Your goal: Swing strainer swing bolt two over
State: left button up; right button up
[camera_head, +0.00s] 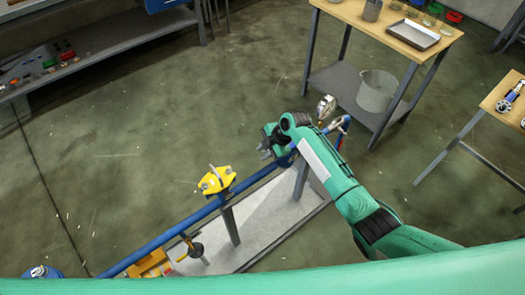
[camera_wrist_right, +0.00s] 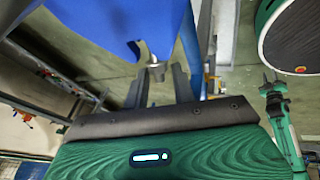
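My right gripper (camera_head: 264,150) is at the right end of the blue pipe line in the head view, its dark fingers pointing left. In the right wrist view the two fingers (camera_wrist_right: 158,88) are apart, with nothing clamped between them. A small silver bolt end (camera_wrist_right: 155,70) shows beyond and between the fingertips, below a large blue body (camera_wrist_right: 125,22) that looks like the strainer. I cannot tell which swing bolt it is. In the head view my gripper and arm hide most of the strainer. A green arm (camera_wrist_right: 284,120), seemingly my left, shows in the wrist view; its finger state is unclear.
A yellow fitting (camera_head: 216,180) tops the blue pipe (camera_head: 170,235) left of my right gripper. A round gauge (camera_head: 326,107) stands just behind it. A pale plinth (camera_head: 270,222) lies below. A wooden-topped table (camera_head: 395,30) with a grey bucket (camera_head: 376,92) stands behind right.

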jog(key=shift+a+f, duration=0.3)
jog(key=shift+f, duration=0.25)
grip_shut()
jog(key=shift+w+d+y+b, duration=0.2)
jog(key=shift+y+b, duration=0.1)
jog(key=shift+b, duration=0.25)
jog(key=y+b, duration=0.1)
jog(key=g+y+b, duration=0.1)
jog(key=b, duration=0.1)
jog(key=shift+w+d+r+m, duration=0.2)
jog(key=shift+d+r+m, duration=0.1)
jog(key=shift+d+r, duration=0.05)
jog(key=shift+r+g+b, duration=0.2)
jog(key=shift+g+b, duration=0.1)
jog(key=shift+w+d+r+y, duration=0.15)
jog(key=shift+r+y, duration=0.1)
jog(key=shift+y, duration=0.15)
pick_arm(q)
jog(key=w+f, duration=0.1)
jog(key=f, duration=0.1)
jog(key=w+f, duration=0.1)
jog(key=shift+w+d+f, duration=0.15)
jog(key=shift+w+f, duration=0.15)
jog(key=shift+f, duration=0.05)
